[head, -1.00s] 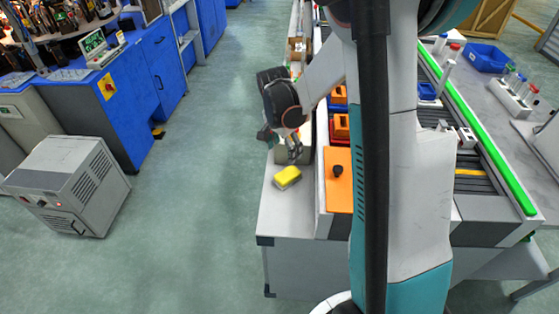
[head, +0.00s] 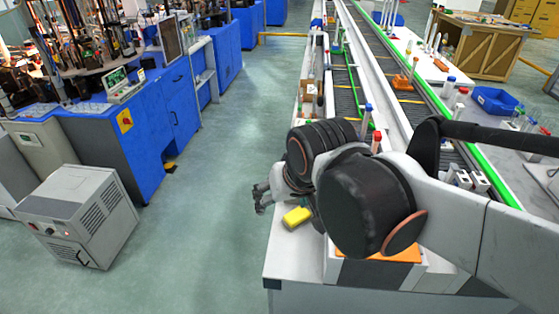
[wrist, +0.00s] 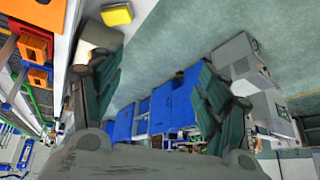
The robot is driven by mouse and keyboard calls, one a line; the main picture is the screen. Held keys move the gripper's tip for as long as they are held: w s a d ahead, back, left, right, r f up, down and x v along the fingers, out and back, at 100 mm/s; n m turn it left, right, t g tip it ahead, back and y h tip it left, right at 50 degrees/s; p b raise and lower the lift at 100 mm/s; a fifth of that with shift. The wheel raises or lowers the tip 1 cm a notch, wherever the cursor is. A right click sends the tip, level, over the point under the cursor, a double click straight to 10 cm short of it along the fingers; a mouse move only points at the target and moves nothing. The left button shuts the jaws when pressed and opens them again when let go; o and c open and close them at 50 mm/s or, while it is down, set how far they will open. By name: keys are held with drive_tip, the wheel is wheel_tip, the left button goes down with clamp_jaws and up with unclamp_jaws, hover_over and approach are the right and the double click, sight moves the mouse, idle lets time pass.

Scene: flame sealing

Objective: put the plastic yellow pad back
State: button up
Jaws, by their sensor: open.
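The yellow pad (head: 297,217) lies on the left edge of the white table (head: 283,250) in the head view, just below and right of my gripper (head: 262,197). In the wrist view the yellow pad (wrist: 117,15) shows near the top, outside the jaws. In that view my gripper (wrist: 155,85) is open, its two green-grey fingers wide apart with nothing between them. My gripper hangs at the table's left edge, pointing out over the floor. My arm hides much of the table's near end.
A conveyor (head: 345,85) runs away from the table, with tubes and small holders beside it. Orange blocks (wrist: 35,48) stand near the pad in the wrist view. A grey machine box (head: 80,215) stands on the floor at left. The green floor (head: 215,190) between is clear.

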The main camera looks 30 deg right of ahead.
drive_tip(key=s, duration=0.1)
drive_tip(key=s+a+n, duration=0.1)
drive_tip(key=s+n+t, duration=0.1)
drive_tip(key=shift+s+a, duration=0.2)
drive_tip(key=shift+a, duration=0.1)
idle(1.1)
